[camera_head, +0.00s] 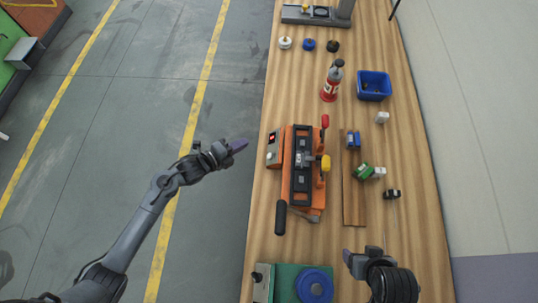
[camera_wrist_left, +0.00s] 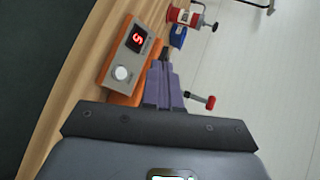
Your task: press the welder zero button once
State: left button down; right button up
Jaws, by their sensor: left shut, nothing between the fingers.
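The orange welder (camera_head: 302,190) sits on the wooden bench. Its grey control panel (camera_head: 273,148) is on its left side. In the left wrist view, the panel (camera_wrist_left: 112,88) has a lit red display (camera_wrist_left: 136,38) that seems to read 5, and a round white button (camera_wrist_left: 122,73) below it. My left gripper (camera_head: 240,146) is shut and empty, out over the floor just left of the bench edge and apart from the panel. Its fingers (camera_wrist_left: 164,85) appear beside the button in the wrist view and hide part of the welder. My right gripper (camera_head: 362,258) is over the bench's near right; its opening is unclear.
The welder has a red-knobbed lever (camera_head: 324,122) and a black-handled lever (camera_head: 281,217). A red bottle (camera_head: 330,84), blue bin (camera_head: 374,86) and several small parts stand on the bench. A green unit with a blue disc (camera_head: 314,286) is at the near end. The floor left is clear.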

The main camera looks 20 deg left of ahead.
aim_at(270, 156)
pick_arm(q)
jog(key=d+f+b, duration=0.4)
jog(key=f, duration=0.1)
jog(key=shift+w+d+b, duration=0.3)
jog(key=shift+w+d, duration=0.05)
jog(key=shift+w, duration=0.05)
jog(key=shift+w+d+f+b, duration=0.15)
jog(key=shift+d+f+b, duration=0.35)
jog(key=shift+d+f, duration=0.15)
dwell(0.4)
dwell(0.7)
jog(key=shift+d, duration=0.1)
dwell(0.4)
jog(key=shift+d+f, duration=0.2)
jog(key=shift+f, duration=0.05)
